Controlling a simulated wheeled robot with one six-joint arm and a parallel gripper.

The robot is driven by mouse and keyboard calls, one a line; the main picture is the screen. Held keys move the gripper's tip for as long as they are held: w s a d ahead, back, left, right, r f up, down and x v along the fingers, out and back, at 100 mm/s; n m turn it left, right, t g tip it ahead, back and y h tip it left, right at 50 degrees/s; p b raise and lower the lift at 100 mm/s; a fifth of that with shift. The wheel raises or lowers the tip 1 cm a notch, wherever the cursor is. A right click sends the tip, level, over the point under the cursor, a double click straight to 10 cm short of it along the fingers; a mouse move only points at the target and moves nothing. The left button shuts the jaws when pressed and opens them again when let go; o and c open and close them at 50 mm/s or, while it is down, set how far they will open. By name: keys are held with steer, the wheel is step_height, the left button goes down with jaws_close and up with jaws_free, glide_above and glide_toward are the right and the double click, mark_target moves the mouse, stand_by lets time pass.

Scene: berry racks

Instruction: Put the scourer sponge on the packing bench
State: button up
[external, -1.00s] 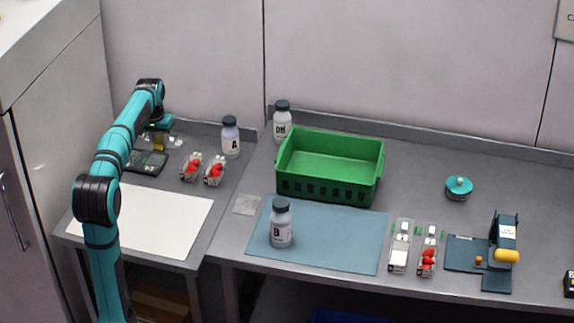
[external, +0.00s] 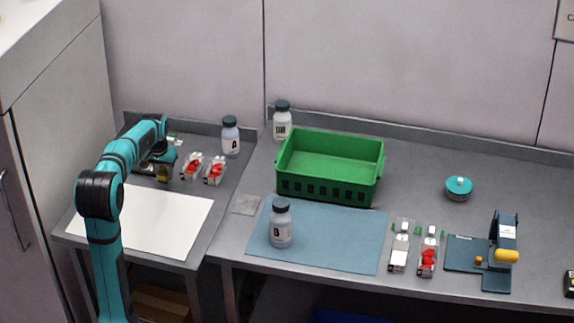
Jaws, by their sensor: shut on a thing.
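My gripper (external: 162,167) is at the back of the smaller left-hand grey table (external: 226,190), behind the white sheet. It is shut on a small yellowish block, the scourer sponge (external: 164,176), which shows below the gripper. My arm covers part of it, and I cannot tell whether it touches the surface. The larger grey bench (external: 420,165) stands to the right; I cannot tell from the picture which surface is the packing bench.
Two clear punnets of red berries (external: 203,170) and bottle A (external: 231,137) stand right of my gripper. The white sheet (external: 150,220) is bare. A green crate (external: 330,190), bottle B (external: 280,225) and a blue mat (external: 340,240) are on the larger bench.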

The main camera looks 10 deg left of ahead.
mark_target(162, 175)
steer(key=shift+f, duration=0.95)
steer(key=shift+f, duration=0.1)
steer(key=o, duration=1)
steer(key=shift+c, duration=0.2)
step_height(162, 175, up, 12)
steer(key=s, duration=0.1)
steer(key=shift+s, duration=0.4)
